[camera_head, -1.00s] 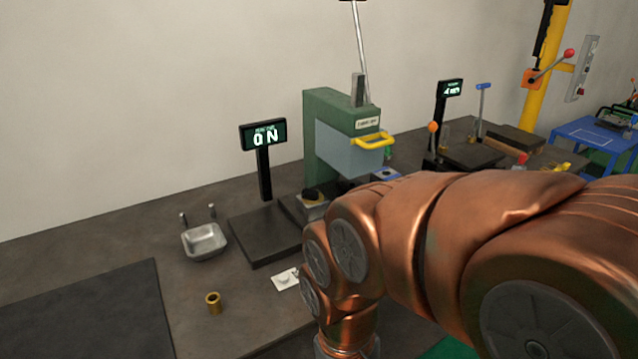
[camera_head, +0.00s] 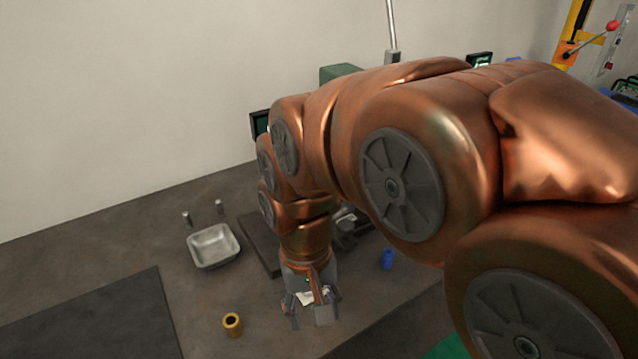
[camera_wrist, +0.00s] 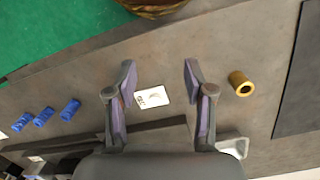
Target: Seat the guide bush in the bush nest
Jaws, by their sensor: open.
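In the wrist view the brass cylinder (camera_wrist: 241,83) is just right of the right finger, outside the jaws. My gripper (camera_wrist: 158,72) is open and empty, pointing down over a white card (camera_wrist: 152,97) on the bench. The bush nest cannot be made out; my arm hides much of the bench behind it.
A metal tray (camera_head: 213,246) with two small posts behind it stands on the bench. A dark mat (camera_head: 95,318) lies at the left. Several blue pieces (camera_wrist: 44,116) sit at the left in the wrist view. Bare bench surrounds the brass cylinder.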

